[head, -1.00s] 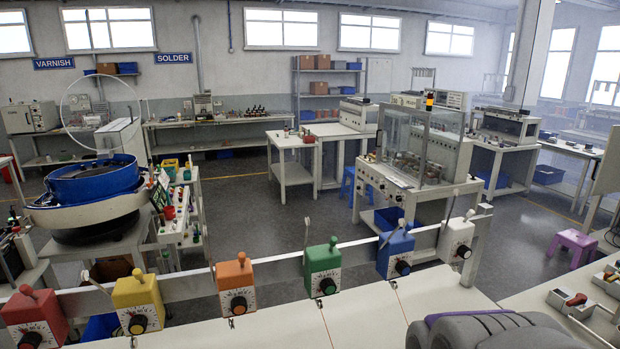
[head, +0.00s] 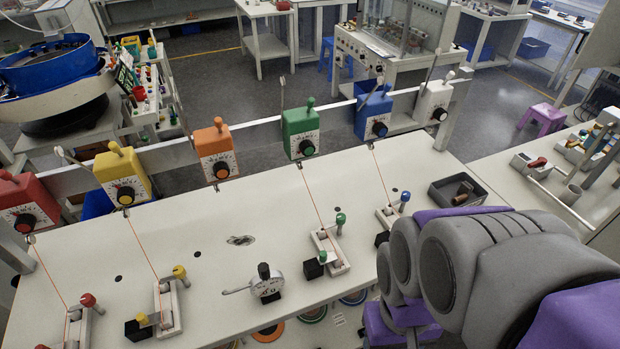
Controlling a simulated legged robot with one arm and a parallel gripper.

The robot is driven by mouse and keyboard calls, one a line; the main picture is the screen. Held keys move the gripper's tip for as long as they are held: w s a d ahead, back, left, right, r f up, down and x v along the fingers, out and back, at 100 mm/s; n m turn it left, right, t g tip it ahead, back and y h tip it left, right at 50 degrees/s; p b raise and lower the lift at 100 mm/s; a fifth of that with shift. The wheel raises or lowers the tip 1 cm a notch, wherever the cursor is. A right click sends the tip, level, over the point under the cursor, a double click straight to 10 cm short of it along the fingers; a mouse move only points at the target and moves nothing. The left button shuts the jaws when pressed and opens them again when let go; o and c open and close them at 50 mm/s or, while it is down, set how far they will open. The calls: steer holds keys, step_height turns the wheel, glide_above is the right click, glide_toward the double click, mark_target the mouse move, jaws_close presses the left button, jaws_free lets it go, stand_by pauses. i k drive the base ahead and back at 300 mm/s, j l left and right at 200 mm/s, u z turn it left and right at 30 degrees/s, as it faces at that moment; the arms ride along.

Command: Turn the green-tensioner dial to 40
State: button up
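The green tensioner (head: 299,128) is a green box on the rail at the back of the white bench, between the orange and blue ones. Its dial (head: 307,147) is a dark round knob on a white scale plate. The scale figures are too small to read. A thin orange wire runs down from it to a small green-knobbed fixture (head: 329,250) on the bench. My arm is folded at the lower right, in purple and grey, well apart from the dial. My gripper's fingers cannot be made out.
Red (head: 25,201), yellow (head: 123,174), orange (head: 216,151), blue (head: 374,113) and white (head: 434,103) tensioners share the rail. A dial gauge (head: 266,283) and a dark tray (head: 457,191) sit on the bench (head: 190,225). Bench space in front of the green tensioner is mostly clear.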

mark_target(307, 149)
steer(key=k+u, duration=0.2)
steer(key=u, duration=0.3)
steer(key=k+j+u, duration=0.2)
steer(key=u, duration=0.3)
